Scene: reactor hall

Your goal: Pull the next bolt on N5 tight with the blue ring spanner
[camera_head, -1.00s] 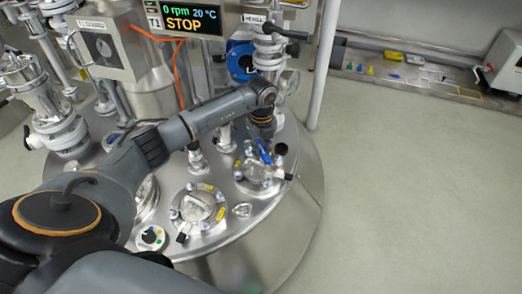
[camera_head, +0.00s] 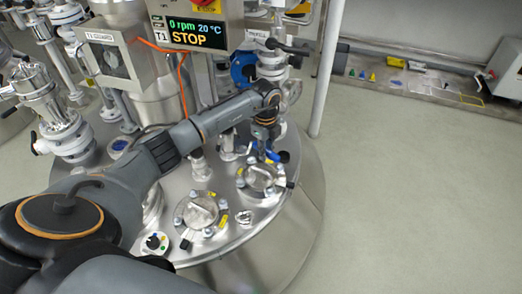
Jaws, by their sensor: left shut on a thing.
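My left gripper (camera_head: 265,145) points down over a round flanged port (camera_head: 262,180) on the vessel lid, at the lid's right side. It is shut on the blue ring spanner (camera_head: 273,156), of which only a short blue part shows beside the fingers, at the port's far edge. I cannot tell whether its ring sits around a bolt. Bolt heads stand around the port's rim. No N5 marking is readable. My right gripper is not in view.
A second bolted port (camera_head: 197,212) lies nearer, to the left. A white post (camera_head: 326,70) and a display (camera_head: 190,33) reading STOP rise behind. Small coloured items lie along the wall. The floor at right is clear.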

